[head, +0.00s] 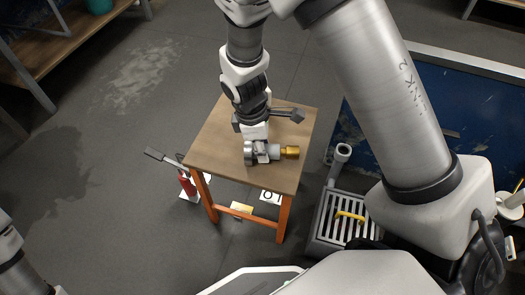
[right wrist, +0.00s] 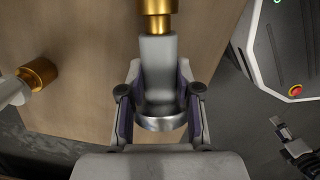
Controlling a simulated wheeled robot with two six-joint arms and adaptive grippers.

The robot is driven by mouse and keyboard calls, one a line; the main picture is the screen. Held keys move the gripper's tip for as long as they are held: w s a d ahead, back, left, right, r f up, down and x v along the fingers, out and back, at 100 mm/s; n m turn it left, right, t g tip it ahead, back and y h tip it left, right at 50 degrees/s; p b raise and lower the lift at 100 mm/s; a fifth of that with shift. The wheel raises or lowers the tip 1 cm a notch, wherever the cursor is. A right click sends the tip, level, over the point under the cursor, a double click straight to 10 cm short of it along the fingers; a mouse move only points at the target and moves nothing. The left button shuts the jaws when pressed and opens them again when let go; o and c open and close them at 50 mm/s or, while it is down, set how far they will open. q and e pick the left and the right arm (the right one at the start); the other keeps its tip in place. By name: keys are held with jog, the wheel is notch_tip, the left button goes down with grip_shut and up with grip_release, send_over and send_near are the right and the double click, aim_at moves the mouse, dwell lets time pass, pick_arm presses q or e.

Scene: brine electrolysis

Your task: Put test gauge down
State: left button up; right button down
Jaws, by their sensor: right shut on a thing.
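The test gauge (head: 275,152) is a pale grey cylinder with a brass end, lying level over the wooden table. In the right wrist view the gauge (right wrist: 158,72) points away from my palm, with a silver rim near the palm and the brass end at the top edge. My right gripper (head: 256,152) is shut on it; both fingers flank the grey body in the right wrist view (right wrist: 160,100). Whether the gauge touches the table I cannot tell. Only part of my left arm shows at the lower left; its gripper is out of frame.
The table (head: 225,140) has bare wood to the left of my gripper. A second grey fitting with a brass end (right wrist: 38,73) shows at the left in the right wrist view. A red extinguisher (head: 187,184) stands left of the table; a grated unit (head: 335,220) stands right.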

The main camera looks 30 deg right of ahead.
jog(key=shift+r, duration=0.15)
jog(key=c, duration=0.8)
grip_release()
notch_tip(320, 180, up, 12)
jog(key=w+a+p, duration=0.1)
jog(key=p, duration=0.5)
jog(key=shift+a+p, duration=0.35)
